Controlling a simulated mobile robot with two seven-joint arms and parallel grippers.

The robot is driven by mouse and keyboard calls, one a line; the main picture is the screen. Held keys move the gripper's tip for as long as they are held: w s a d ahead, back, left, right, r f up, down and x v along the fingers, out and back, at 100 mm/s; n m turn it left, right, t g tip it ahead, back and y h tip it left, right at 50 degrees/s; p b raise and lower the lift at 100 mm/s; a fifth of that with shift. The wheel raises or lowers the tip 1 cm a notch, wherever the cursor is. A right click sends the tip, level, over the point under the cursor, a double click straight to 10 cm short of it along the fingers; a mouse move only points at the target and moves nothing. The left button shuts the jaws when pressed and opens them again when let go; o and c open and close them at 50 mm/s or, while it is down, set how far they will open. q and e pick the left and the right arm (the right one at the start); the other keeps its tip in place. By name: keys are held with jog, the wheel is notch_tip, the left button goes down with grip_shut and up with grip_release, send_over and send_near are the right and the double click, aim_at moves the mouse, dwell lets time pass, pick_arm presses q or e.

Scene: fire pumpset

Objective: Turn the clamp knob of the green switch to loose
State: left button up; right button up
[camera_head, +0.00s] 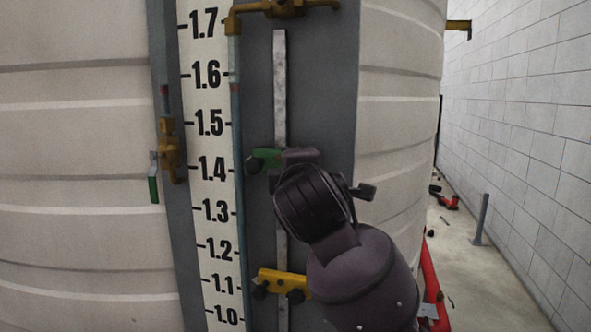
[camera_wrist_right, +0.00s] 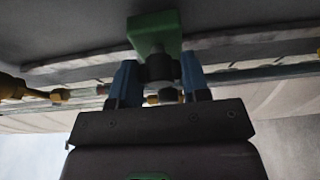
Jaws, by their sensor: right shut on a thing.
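The green switch (camera_head: 265,156) is clamped on the vertical metal rail (camera_head: 280,90) beside the 1.4 mark, and a dark knob shows at its left end. My right arm covers its right part. In the right wrist view the green switch (camera_wrist_right: 154,32) is above a dark clamp knob (camera_wrist_right: 160,68). My right gripper (camera_wrist_right: 158,78) has its two blue fingers on either side of this knob and is shut on it. In the head view the right gripper (camera_head: 294,160) is at the switch, its fingers mostly hidden. My left gripper is not in view.
A yellow switch (camera_head: 280,281) with dark knobs sits lower on the same rail. A number scale (camera_head: 211,122) and a clear tube (camera_head: 237,130) run left of the rail. Brass valves (camera_head: 168,150) stick out at left and top. The floor at right is partly clear.

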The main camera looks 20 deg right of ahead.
jog(key=o, duration=0.9)
jog(key=b+v, duration=0.1)
jog(key=v, duration=0.9)
jog(key=shift+s+a+b, duration=0.1)
jog(key=shift+s+b, duration=0.25)
jog(key=shift+s, duration=0.05)
